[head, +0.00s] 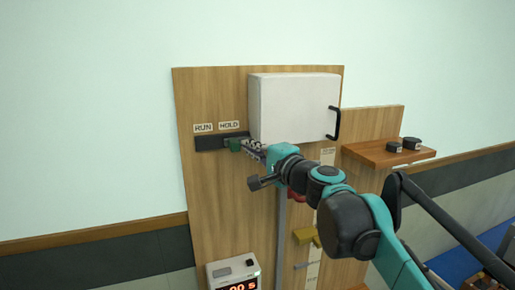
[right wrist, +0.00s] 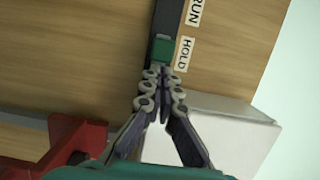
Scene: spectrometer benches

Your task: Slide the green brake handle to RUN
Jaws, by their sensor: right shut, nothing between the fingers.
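The green brake handle (head: 234,145) sits in a dark horizontal slot (head: 208,143) on the wooden panel, under the HOLD label (head: 229,125). The RUN label (head: 203,127) is to its left, above the other end of the slot. My right gripper (head: 246,146) is shut and empty, with its tips at the right side of the handle. In the right wrist view, the green handle (right wrist: 162,49) lies just beyond the closed fingertips (right wrist: 160,72); I cannot tell whether they touch it. My left gripper is not in view.
A white cabinet (head: 293,106) with a black pull juts out just right of the handle. A red part (right wrist: 75,145) shows in the right wrist view. A wooden shelf (head: 375,155) is at right. A display box (head: 233,272) is below. The panel left of the slot is clear.

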